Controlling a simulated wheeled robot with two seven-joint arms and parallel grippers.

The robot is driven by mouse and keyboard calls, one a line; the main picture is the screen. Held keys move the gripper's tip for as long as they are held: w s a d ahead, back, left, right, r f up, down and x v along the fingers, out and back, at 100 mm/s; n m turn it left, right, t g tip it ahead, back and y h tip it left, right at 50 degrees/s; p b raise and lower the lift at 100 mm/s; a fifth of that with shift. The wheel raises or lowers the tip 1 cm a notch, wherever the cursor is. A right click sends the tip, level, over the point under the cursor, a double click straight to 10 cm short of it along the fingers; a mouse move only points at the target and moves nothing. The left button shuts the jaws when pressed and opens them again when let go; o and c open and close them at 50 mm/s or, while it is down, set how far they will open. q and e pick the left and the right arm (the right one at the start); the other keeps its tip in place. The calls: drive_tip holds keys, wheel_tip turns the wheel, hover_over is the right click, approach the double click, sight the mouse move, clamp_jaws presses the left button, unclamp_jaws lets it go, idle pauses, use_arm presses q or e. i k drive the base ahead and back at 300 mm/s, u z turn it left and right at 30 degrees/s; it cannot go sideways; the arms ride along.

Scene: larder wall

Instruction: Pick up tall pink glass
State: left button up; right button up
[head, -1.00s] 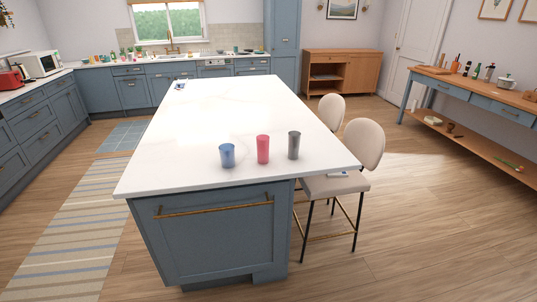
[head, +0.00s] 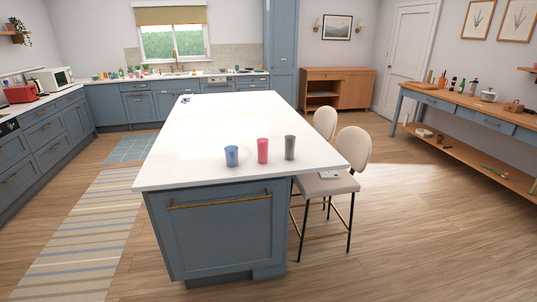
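The tall pink glass (head: 263,150) stands upright on the white top of the kitchen island (head: 205,130), near its front edge. A shorter blue glass (head: 231,156) stands to its left. A grey glass (head: 290,147) stands to its right, about as tall as the pink one. The three glasses stand apart in a row. Neither of my grippers is in the head view.
Two beige stools (head: 353,146) stand along the island's right side. A striped rug (head: 95,225) lies on the floor to the left. A side table (head: 465,110) with bottles and pots stands at the right wall. The wooden floor in front is clear.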

sight(263, 143)
drive_tip(key=z, duration=0.75)
drive_tip(key=i, duration=0.7)
drive_tip(key=z, duration=0.9)
drive_tip(key=i, duration=1.6)
drive_tip(key=u, duration=1.35)
drive_tip(key=i, duration=0.6)
drive_tip(key=u, duration=0.65)
